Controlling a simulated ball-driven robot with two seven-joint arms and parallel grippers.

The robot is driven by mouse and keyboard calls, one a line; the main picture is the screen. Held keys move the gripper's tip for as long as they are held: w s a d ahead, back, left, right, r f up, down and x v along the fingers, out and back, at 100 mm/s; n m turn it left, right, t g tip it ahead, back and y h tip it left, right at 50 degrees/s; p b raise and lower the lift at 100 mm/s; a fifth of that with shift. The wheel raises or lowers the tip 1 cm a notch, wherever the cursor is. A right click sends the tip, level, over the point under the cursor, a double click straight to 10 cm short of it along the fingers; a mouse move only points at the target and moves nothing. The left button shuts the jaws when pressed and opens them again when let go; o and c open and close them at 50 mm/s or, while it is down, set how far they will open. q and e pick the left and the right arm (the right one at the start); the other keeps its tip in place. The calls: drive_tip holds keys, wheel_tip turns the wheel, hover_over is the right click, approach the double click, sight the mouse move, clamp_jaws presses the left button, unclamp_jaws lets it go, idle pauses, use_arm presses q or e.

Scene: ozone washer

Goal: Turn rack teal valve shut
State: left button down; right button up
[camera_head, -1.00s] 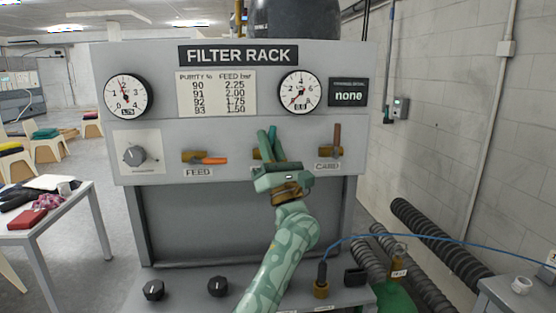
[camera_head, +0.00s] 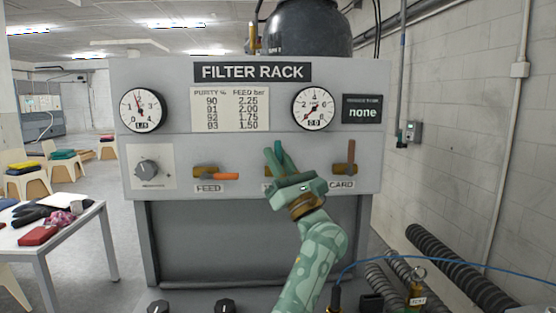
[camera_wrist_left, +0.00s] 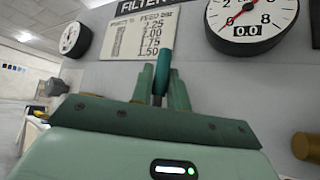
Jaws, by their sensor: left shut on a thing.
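The teal valve's handle stands upright between my left gripper's fingers in the left wrist view (camera_wrist_left: 161,72). The valve sits on the filter rack (camera_head: 156,215), between the FEED valve and the CARD valve. My left gripper (camera_head: 276,156) is shut on the handle, its fingers either side of it; the fingers also show in the left wrist view (camera_wrist_left: 160,86). The gripper and wrist hide much of the valve body and its label in the head view. My right gripper is not in view.
The FEED valve (camera_head: 222,176) has an orange handle pointing right. The CARD valve (camera_head: 350,152) has a brown handle pointing up. The right gauge (camera_head: 313,108) reads 0.0. A dark knob (camera_head: 147,168) is at left. A blue hose (camera_head: 430,256) crosses at lower right.

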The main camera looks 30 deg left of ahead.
use_arm(q)
drive_tip(key=c, duration=1.4)
unclamp_jaws()
drive_tip(key=shift+o, duration=0.2)
drive_tip(key=shift+f, duration=0.15)
drive_tip(key=b+v, duration=0.3)
drive_tip(key=v, duration=1.3)
drive_tip(key=shift+d+f, duration=0.1)
drive_tip(key=shift+f, duration=0.05)
